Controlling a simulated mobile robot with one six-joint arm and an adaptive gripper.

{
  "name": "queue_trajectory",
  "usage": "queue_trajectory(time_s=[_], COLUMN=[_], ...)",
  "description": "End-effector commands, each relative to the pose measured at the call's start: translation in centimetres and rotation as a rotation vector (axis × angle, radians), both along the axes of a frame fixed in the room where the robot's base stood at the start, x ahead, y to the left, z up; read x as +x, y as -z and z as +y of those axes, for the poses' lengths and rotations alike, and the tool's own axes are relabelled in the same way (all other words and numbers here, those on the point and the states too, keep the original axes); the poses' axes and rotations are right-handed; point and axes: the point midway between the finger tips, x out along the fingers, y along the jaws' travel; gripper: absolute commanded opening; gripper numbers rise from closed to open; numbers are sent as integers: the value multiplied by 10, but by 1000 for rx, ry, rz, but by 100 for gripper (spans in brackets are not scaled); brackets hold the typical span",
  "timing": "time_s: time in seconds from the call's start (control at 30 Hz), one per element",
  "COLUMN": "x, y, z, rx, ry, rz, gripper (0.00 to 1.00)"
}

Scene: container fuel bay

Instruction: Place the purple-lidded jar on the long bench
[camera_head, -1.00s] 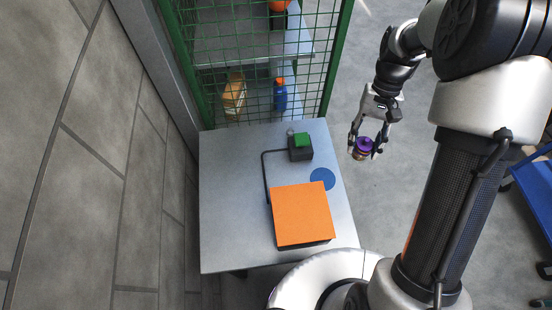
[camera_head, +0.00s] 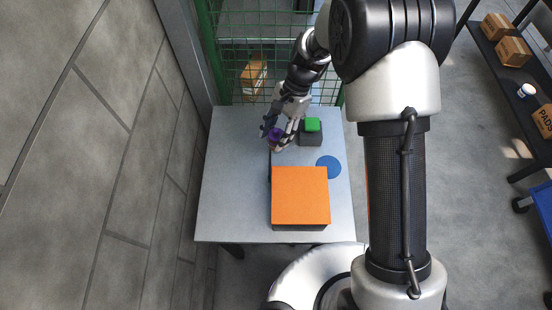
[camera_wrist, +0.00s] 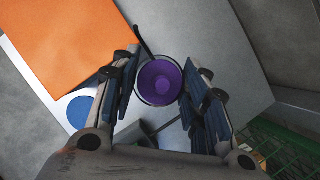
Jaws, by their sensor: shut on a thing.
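The purple-lidded jar (camera_head: 274,135) is held between the fingers of my gripper (camera_head: 277,138), which is shut on it. In the wrist view the round purple lid (camera_wrist: 159,83) sits between the two finger pads of my gripper (camera_wrist: 160,85). The jar is over the left back part of a light grey table (camera_head: 229,190). I cannot tell whether its base touches the surface. The jar's lower body is mostly hidden.
An orange-topped box (camera_head: 300,195), a blue disc (camera_head: 328,167) and a dark block with a green top (camera_head: 312,126) are on the table. A green mesh cage (camera_head: 230,60) stands behind. A dark shelf (camera_head: 500,85) with boxes is at the right. The table's left part is clear.

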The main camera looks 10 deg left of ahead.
Motion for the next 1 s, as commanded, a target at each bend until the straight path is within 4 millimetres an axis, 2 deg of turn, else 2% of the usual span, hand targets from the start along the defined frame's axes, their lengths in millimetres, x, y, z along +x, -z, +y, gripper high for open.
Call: queue_trajectory(time_s=[0.03, 0.1, 0.3, 0.57, 0.8, 1.0], x=[-1, -1, 0, 0, 0, 1], y=[19, 38, 77, 95, 129, 128], z=[0, -1, -1, 0, -1, 0], rx=[-1, -1, 0, 0, 0, 1], ry=[1, 1, 0, -1, -1, -1], rz=[4, 3, 1, 0, 0, -2], gripper=[13, 13, 13, 13, 13, 13])
